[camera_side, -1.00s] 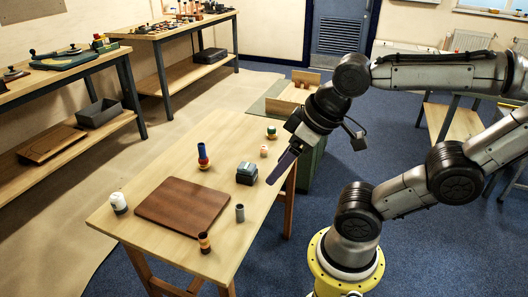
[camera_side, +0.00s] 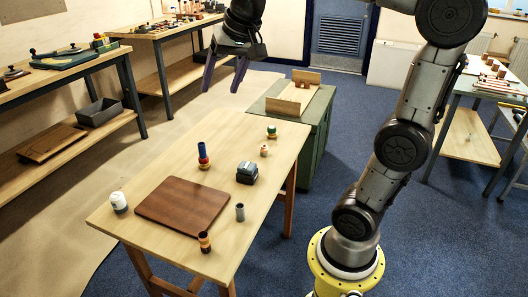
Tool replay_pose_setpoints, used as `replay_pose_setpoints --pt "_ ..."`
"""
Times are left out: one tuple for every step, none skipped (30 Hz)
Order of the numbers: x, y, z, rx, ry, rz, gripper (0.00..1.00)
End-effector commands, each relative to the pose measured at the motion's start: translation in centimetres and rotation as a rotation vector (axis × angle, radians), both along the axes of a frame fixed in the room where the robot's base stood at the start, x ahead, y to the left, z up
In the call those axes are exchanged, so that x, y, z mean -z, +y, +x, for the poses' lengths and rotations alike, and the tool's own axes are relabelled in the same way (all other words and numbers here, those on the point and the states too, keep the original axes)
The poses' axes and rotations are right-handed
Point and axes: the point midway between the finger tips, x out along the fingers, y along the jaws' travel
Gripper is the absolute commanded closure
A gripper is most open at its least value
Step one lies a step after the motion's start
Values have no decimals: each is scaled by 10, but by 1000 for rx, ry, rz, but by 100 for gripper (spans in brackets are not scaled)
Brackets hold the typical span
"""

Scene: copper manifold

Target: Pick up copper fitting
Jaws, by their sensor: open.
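My gripper (camera_side: 224,82) hangs at the top of the side view with its two dark purple fingers pointing down. The fingers are apart and nothing shows between them. It is in the air, left of the green cabinet (camera_side: 322,135) and above the far end of the wooden table. Small copper-coloured pieces (camera_side: 488,64) lie on the bench at the far right, with thin copper-coloured rods (camera_side: 497,84) in front of them. They are too small to tell which is a fitting.
A wooden fixture (camera_side: 288,107) with upright end plates stands on the cabinet. The wooden table (camera_side: 152,182) holds a brown board (camera_side: 182,205), a dark grey-green block (camera_side: 247,173), a grey cylinder (camera_side: 240,212), a stacked coloured piece (camera_side: 203,155) and a white jar (camera_side: 118,202).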

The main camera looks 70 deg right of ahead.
Motion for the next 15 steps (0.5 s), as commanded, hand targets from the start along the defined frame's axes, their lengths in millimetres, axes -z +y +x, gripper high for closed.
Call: replay_pose_setpoints --pt "3 -18 19 60 18 16 31" --pt "4 -28 28 93 26 25 31" --pt "7 -42 40 139 38 37 31" --pt "10 -53 49 171 46 46 31" --pt "13 -64 57 204 54 55 31" --pt "19 -80 67 247 65 66 31" --pt "24 -92 74 280 75 76 31" --pt "30 -104 81 311 85 83 31" --pt "38 -121 89 353 97 96 31" --pt "45 -135 95 384 106 103 31" --pt "53 -148 100 414 117 112 31" --pt "64 -166 105 454 130 123 31" --pt "73 -180 108 483 141 132 31" --pt "83 -194 111 513 152 140 31" --pt "96 -212 113 550 166 151 31"
